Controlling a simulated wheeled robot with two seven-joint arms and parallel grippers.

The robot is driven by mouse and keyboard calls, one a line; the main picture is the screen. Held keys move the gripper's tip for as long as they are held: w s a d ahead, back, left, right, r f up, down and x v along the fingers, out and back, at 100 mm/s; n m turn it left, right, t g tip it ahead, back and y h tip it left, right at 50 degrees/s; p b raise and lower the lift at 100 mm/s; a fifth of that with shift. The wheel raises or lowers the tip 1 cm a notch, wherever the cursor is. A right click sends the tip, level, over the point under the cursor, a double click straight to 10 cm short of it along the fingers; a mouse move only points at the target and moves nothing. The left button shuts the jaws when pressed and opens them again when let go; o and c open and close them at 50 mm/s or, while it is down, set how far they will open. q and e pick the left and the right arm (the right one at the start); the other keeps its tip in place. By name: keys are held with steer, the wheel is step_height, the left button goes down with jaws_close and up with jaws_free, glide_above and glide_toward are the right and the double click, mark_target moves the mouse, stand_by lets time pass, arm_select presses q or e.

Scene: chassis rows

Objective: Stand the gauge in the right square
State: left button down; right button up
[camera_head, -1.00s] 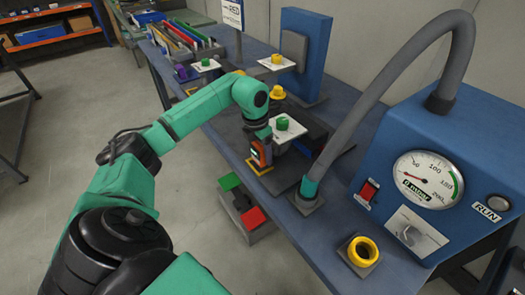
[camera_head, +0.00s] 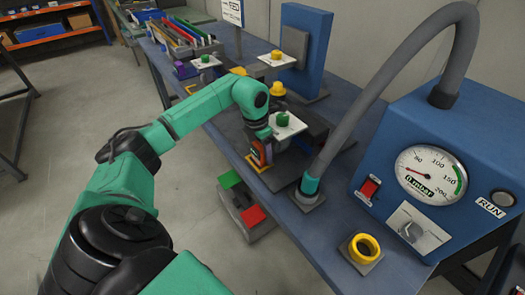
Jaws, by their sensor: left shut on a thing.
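The gauge (camera_head: 261,153) is a small upright piece with an orange body and a dark face, at the near edge of the blue bench. My left gripper (camera_head: 267,139) is shut on it from above and hides its top. A yellow-edged square (camera_head: 256,164) lies on the bench at the gauge's foot. I cannot tell whether the gauge touches the surface. My right gripper is out of view.
A white plate with a green knob (camera_head: 284,120) is close right of the gripper. A grey hose (camera_head: 352,122) arches from the blue machine (camera_head: 404,118). A yellow ring (camera_head: 364,247) stands nearer. Green and red pads (camera_head: 229,180) are below the bench edge.

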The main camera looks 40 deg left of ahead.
arm_select(q)
jaws_free()
steer(key=shift+f, duration=0.1)
steer(key=r, duration=0.4)
steer(key=s+r, duration=0.1)
steer(key=r, duration=0.4)
steer(key=s+r, duration=0.1)
steer(key=r, duration=0.4)
steer(key=shift+a+r, duration=0.25)
steer(key=shift+a, duration=0.05)
steer(key=shift+s+f, duration=0.1)
